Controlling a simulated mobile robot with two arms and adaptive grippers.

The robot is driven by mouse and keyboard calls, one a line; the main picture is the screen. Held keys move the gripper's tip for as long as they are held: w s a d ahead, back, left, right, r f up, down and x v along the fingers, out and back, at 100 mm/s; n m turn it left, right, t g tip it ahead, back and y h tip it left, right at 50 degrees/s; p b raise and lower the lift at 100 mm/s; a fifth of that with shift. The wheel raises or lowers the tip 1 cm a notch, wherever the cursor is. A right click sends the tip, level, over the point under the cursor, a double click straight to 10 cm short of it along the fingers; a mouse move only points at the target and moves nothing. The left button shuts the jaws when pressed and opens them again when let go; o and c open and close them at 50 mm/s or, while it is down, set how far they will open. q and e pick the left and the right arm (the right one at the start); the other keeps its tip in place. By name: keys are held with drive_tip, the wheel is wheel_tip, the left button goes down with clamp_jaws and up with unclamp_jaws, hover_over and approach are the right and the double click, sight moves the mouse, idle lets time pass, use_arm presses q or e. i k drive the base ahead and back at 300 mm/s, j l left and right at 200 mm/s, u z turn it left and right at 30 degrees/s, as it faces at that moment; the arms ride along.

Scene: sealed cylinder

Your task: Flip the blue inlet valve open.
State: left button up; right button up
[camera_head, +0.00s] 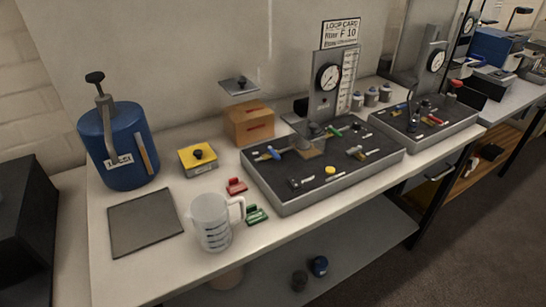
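A small blue valve handle (267,154) sits at the left back of the nearer grey tray (322,191), beside a clear amber-tinted block (310,148). It lies slanted; I cannot tell from here whether the valve is open or shut. A green handle (334,130) is on the same tray, behind the block, and a yellow knob (330,170) is nearer the front. Neither of my grippers is in view, and nothing touches the blue handle.
A blue cylinder (124,146), yellow box (197,159), cardboard box (249,123), measuring jug (211,222), red clip (236,186) and green clip (256,214) stand on the white bench. A gauge stand (326,93) rises behind the tray. A second tray (425,124) is at right.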

sight(275, 155)
drive_tip(key=i+l+u, duration=0.15)
drive_tip(key=i, duration=0.2)
drive_tip(key=k+l+u, duration=0.25)
drive_tip(key=u, duration=0.15)
drive_tip(key=k+l+u, duration=0.4)
drive_tip(key=i+j, duration=0.1)
